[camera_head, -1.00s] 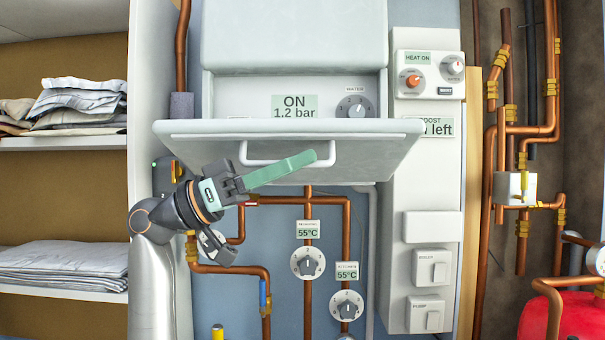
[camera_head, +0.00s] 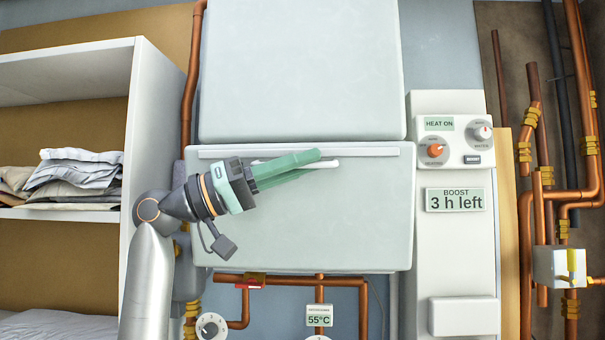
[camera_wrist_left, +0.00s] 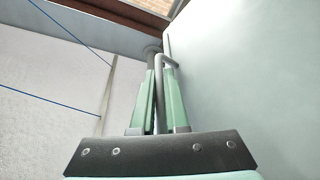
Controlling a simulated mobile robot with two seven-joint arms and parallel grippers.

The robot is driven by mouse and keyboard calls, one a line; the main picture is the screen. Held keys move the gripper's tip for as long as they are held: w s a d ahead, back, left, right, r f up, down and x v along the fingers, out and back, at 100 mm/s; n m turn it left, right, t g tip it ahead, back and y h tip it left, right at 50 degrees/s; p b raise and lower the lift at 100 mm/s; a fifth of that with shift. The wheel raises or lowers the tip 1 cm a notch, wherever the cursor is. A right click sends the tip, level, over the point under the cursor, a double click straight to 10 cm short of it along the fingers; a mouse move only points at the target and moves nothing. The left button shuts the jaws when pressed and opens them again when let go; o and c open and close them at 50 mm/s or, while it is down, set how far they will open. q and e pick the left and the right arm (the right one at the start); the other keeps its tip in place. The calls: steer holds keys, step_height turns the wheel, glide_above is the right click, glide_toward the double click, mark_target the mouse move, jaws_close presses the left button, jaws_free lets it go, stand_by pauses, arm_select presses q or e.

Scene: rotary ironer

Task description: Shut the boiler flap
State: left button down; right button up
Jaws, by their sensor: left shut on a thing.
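The boiler flap (camera_head: 310,225) is a pale grey-green panel below the boiler's upper casing (camera_head: 300,70). In the left wrist view, the grey handle bar (camera_wrist_left: 159,98) lies between the fingers (camera_wrist_left: 160,75), beside the flap's face (camera_wrist_left: 250,80). My right gripper is not in view.
A control column (camera_head: 455,260) with heat knobs and a "3 h left" display stands right of the flap. Copper pipes (camera_head: 345,281) run below it, more at far right.

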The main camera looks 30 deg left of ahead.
mark_target(298, 185)
arm_select(q)
steer(key=shift+w+a+r+n+t+y, duration=0.15)
steer(key=shift+w+a+r+n+y, duration=0.15)
steer(key=shift+w+n, duration=0.35)
steer(key=shift+w+a+r+n+t+y, duration=0.2)
steer(key=shift+w+a+n+y, duration=0.1)
steer(key=shift+w+n, duration=0.3)
steer(key=shift+w+a+r+n+t+y, duration=0.2)
steer(key=shift+w+a+n+y, duration=0.1)
steer(key=shift+w+n, duration=0.35)
steer(key=c, duration=0.9)
jaws_free()
steer(key=shift+s+a, duration=0.1)
steer(key=shift+s+a+f, duration=0.2)
steer(key=shift+a, duration=0.05)
steer(key=b+v, duration=0.3)
steer(key=v, duration=0.8)
steer(key=shift+s+a+b, duration=0.25)
steer(key=shift+b, duration=0.05)
